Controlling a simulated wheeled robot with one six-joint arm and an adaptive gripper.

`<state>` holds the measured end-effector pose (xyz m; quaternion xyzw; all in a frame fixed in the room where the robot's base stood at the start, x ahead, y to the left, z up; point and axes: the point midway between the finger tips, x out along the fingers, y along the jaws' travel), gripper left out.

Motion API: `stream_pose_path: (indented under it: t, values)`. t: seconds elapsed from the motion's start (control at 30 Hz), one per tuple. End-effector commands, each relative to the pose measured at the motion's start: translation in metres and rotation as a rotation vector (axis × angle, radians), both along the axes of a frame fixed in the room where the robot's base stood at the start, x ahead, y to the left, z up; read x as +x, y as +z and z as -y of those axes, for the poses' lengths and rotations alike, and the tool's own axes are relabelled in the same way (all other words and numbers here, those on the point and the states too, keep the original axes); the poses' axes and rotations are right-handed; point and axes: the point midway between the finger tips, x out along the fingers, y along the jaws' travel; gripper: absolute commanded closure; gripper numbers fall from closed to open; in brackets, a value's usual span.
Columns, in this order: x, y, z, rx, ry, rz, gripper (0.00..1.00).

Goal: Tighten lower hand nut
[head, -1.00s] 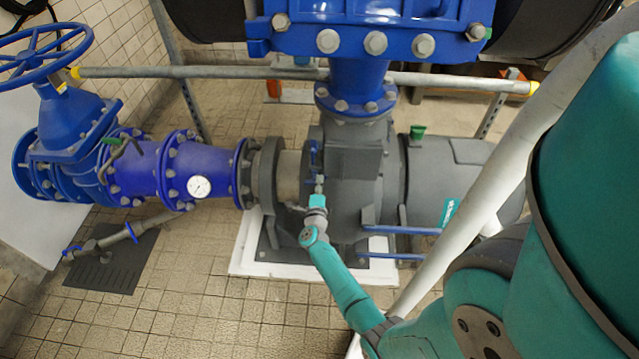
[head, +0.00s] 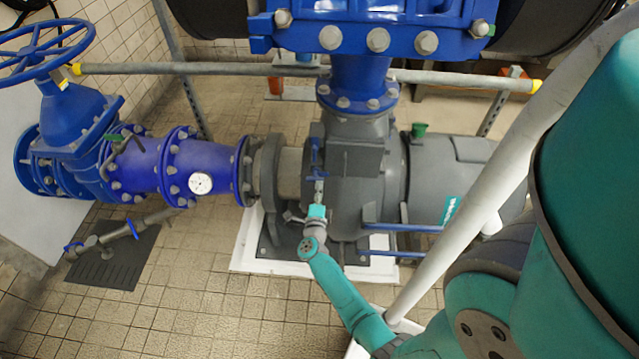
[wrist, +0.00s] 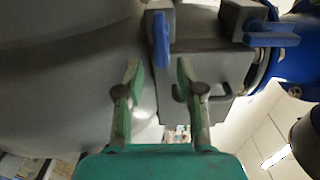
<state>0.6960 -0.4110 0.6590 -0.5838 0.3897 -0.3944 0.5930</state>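My gripper (wrist: 158,72) is open, its two green fingers apart with nothing between them. A blue hand nut (wrist: 161,42) is just beyond the fingertips, roughly in line with the gap. A second blue hand nut (wrist: 272,37) is farther right in the wrist view. I cannot tell for sure which one is the lower. In the head view my gripper (head: 318,196) is in front of the grey pump casing, just below the blue hand nuts (head: 316,152); they overlap there and contact is unclear.
The grey pump (head: 360,195) stands on a white-edged base (head: 240,262). Blue bars (head: 405,228) stick out right of my gripper.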

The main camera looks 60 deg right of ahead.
Motion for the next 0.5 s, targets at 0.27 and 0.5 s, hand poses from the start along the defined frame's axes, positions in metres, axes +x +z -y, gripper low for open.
stream_pose_path:
  t: [0.27, 0.5]
  values:
    - [-0.019, -0.001, -0.049, 0.002, 0.005, -0.001, 0.62]
    - [-0.026, -0.001, -0.067, 0.002, 0.003, -0.001, 0.62]
